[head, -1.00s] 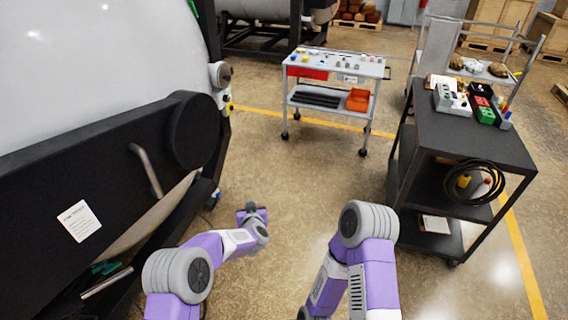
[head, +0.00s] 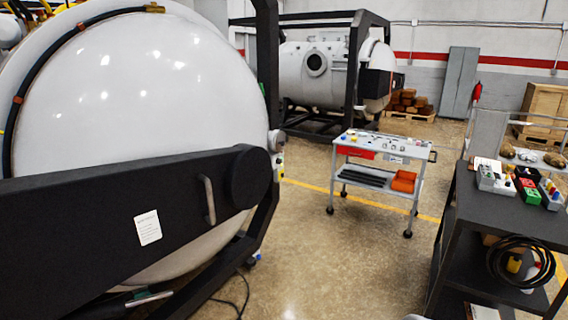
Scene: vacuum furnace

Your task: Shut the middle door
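A large white domed furnace door (head: 140,110) fills the left of the head view, close to me. A black arm (head: 90,225) crosses its front, with a white label (head: 148,228) and a grey bar handle (head: 208,200). The arm ends at a round black hub (head: 250,177) by the door's right edge. I cannot tell from this view how far the door stands from its frame. Another white furnace (head: 315,75) stands in the back. Neither of my grippers shows in the current view.
A grey wheeled cart (head: 380,150) with a red drawer and an orange bin stands mid-floor. A black cart (head: 510,215) with small boxes and a coiled cable is at the right. A dark cable lies near the furnace base. The floor between is clear.

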